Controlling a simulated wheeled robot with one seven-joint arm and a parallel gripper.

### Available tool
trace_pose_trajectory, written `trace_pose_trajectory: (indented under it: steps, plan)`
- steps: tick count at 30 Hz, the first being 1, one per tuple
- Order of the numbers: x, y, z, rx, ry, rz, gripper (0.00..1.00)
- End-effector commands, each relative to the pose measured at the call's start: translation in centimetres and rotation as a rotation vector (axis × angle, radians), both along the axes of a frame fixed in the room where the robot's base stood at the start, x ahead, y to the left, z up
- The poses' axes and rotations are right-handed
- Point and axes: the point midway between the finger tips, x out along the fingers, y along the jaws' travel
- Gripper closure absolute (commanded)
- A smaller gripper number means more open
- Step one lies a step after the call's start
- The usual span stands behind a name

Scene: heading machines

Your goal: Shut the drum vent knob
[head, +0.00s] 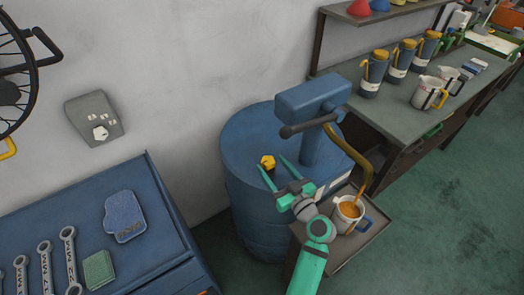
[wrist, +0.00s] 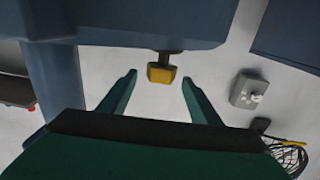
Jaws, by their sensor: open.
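The vent knob is a small yellow knob (head: 267,162) on a short dark stem. It stands on top of the blue drum (head: 245,210) in the head view. My gripper (head: 275,173) is open and empty, its two green fingers reaching over the drum top towards the knob. In the wrist view the yellow knob (wrist: 161,74) shows just beyond and between the fingertips (wrist: 158,82). The fingers do not appear to touch it. The knob's turned position is hard to read.
A blue pump head (head: 312,97) with a dark handle rises from the drum, right of my gripper. Its amber hose runs to a mug (head: 348,212) on a small tray (head: 372,232). A blue cabinet (head: 165,215) with wrenches stands at left; a bench (head: 400,120) with jugs at right.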

Motion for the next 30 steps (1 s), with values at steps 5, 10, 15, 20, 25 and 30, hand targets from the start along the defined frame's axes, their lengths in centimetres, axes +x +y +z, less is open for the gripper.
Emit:
trace_pose_trajectory:
  steps: [5, 10, 15, 20, 25, 30]
  plan:
    - [2.9, 2.0, 0.0, 0.0, 0.0, 0.004, 0.43]
    - [5.0, 3.4, 0.1, 0.001, 0.001, 0.005, 0.43]
    - [6.2, 4.1, 0.0, 0.001, 0.001, 0.004, 0.43]
    - [6.6, 4.4, 0.0, 0.001, 0.001, 0.002, 0.43]
    - [6.6, 4.1, 0.0, 0.001, 0.001, -0.002, 0.43]
    - [6.6, 4.0, 0.0, 0.001, 0.001, -0.003, 0.74]
